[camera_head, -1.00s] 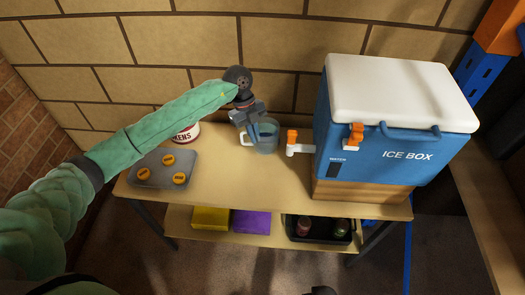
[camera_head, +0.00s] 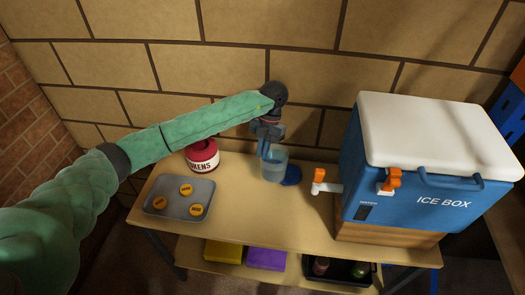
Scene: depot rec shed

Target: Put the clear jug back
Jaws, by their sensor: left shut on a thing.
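The clear jug (camera_head: 274,165) is a see-through, bluish vessel near the back of the wooden table. My left gripper (camera_head: 266,149) comes down from above and is shut on the jug at its rear left side. The fingers hide the part that they hold. A round blue mat (camera_head: 292,177) lies on the table just right of the jug, and the jug covers its left part from this angle. I cannot tell whether the jug's base touches the table or hangs a little above it. My right gripper is out of view.
A red-and-white tub (camera_head: 203,156) and a grey tray (camera_head: 158,208) with orange tokens are on the left. The table's front middle is clear.

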